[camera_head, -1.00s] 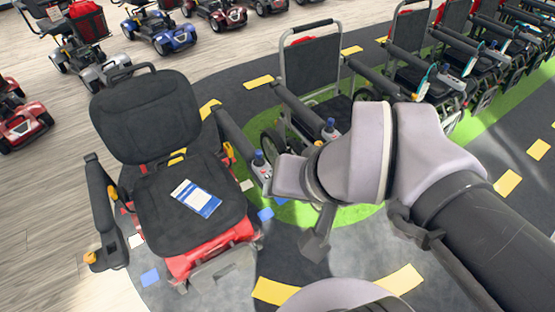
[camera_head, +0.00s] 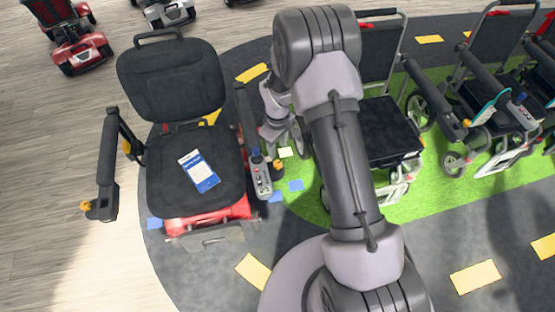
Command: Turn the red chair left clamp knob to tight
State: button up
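The red chair (camera_head: 210,213) has a black seat and backrest, a red base, and faces me. An orange knob (camera_head: 278,167) sits beside the grey joystick panel (camera_head: 262,180) on its picture-right armrest. Other orange knobs show on the picture-left armrest, at its front end (camera_head: 86,206) and farther back (camera_head: 127,147). Which way any knob is turned is too small to tell. My arm bends over from the right, and my gripper (camera_head: 271,154) is low beside the picture-right armrest, close behind the orange knob there. Its fingers are small and partly hidden; contact cannot be told.
A blue and white card (camera_head: 199,171) lies on the seat. A grey wheelchair (camera_head: 384,135) stands close to the right, partly behind my arm, with more wheelchairs (camera_head: 500,95) beyond. Floor to the left is clear.

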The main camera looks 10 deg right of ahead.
aim_at(278, 163)
notch_tip(278, 163, down, 10)
jog(key=shift+r+b, duration=0.2)
jog(key=shift+b, duration=0.95)
jog(key=shift+c, duration=0.4)
grip_shut()
